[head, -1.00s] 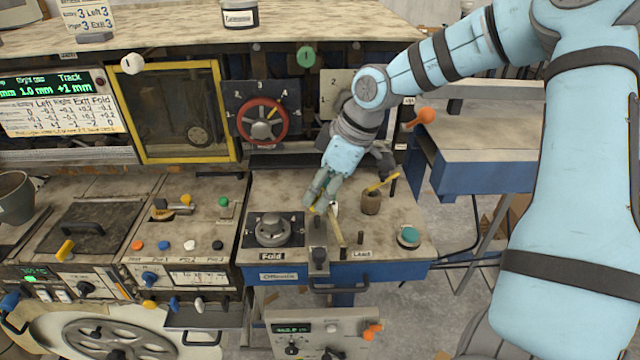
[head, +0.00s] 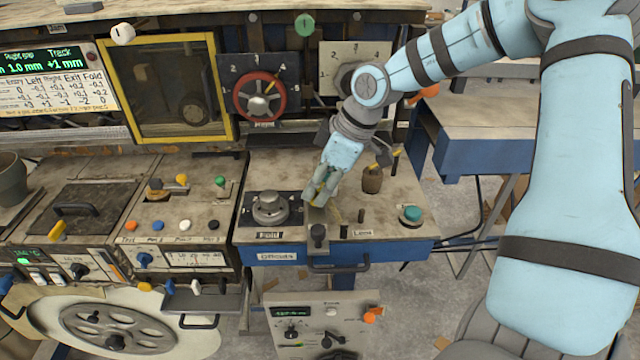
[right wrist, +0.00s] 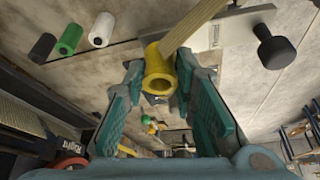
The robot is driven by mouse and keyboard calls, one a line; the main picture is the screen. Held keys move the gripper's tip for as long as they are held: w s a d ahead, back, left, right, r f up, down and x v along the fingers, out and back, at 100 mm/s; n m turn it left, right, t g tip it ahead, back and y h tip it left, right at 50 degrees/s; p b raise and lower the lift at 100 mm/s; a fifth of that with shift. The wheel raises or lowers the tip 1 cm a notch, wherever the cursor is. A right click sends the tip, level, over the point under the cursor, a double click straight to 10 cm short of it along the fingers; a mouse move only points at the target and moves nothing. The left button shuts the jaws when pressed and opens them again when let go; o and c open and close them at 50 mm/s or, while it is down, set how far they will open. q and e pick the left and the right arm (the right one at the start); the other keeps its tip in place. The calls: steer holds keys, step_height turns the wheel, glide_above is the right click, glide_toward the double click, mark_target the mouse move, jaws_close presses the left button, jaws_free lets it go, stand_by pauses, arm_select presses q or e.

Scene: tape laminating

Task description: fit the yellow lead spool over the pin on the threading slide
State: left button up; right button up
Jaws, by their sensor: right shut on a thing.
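The yellow lead spool (right wrist: 160,72) is a short hollow cylinder between the two teal fingers of my right gripper (right wrist: 163,95). The gripper is shut on it, and its open end faces the wrist camera. A pale yellowish strip runs from the spool to the upper right. In the head view my right gripper (head: 318,195) is low over the worktop, just behind the black knob (head: 318,234) at the front edge. The knob also shows in the wrist view (right wrist: 276,48), beside a pale metal plate (right wrist: 228,34). I cannot make out the slide's pin. My left gripper is out of view.
A fold dial (head: 270,207) sits left of the gripper. The red handwheel (head: 260,96) is behind.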

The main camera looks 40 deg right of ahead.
steer(key=o, duration=0.9)
steer(key=v, duration=1.2)
